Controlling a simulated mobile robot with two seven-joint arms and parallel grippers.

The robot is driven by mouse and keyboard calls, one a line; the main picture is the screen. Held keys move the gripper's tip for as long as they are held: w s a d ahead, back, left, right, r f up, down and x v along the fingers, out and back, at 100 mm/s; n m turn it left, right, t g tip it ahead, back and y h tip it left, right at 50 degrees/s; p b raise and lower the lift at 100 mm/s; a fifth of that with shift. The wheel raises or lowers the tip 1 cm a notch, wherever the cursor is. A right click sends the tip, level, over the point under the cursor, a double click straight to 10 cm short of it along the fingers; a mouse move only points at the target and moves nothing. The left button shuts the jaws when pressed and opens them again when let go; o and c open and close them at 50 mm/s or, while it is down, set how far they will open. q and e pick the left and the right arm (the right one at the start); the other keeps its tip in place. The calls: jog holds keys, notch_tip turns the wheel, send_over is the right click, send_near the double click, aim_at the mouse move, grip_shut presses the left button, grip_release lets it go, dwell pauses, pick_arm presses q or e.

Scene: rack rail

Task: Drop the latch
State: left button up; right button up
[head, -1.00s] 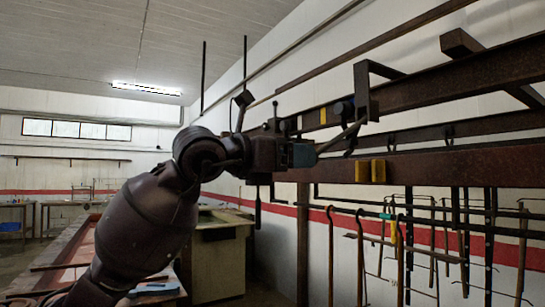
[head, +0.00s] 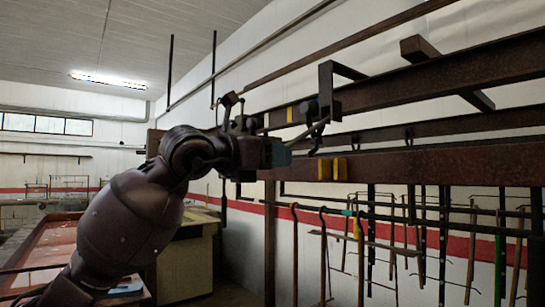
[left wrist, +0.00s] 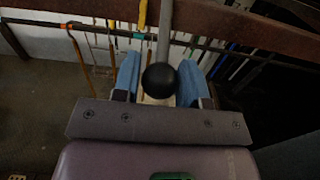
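A grey lever (head: 318,131) slants down to the left from a black bracket (head: 326,92) on the rusty rack rail. In the left wrist view, the lever (left wrist: 166,25) ends in a black ball knob (left wrist: 158,80). My left gripper (head: 283,153) is at the lever's lower end. Its blue fingers (left wrist: 158,78) stand apart with the knob between them. I see no clear grip, and cannot tell if either finger touches the knob. In the head view, the knob is hidden by the gripper. My right gripper is not in view.
Two yellow blocks (head: 332,169) sit on the lower rail (head: 440,165) just right of my gripper. Hooked rods (head: 295,250) hang below the rail. A pale cabinet (head: 187,262) and a red-topped bench (head: 45,245) stand at the left.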

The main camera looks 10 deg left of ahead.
pick_arm(q)
jog(key=shift+c, duration=1.1)
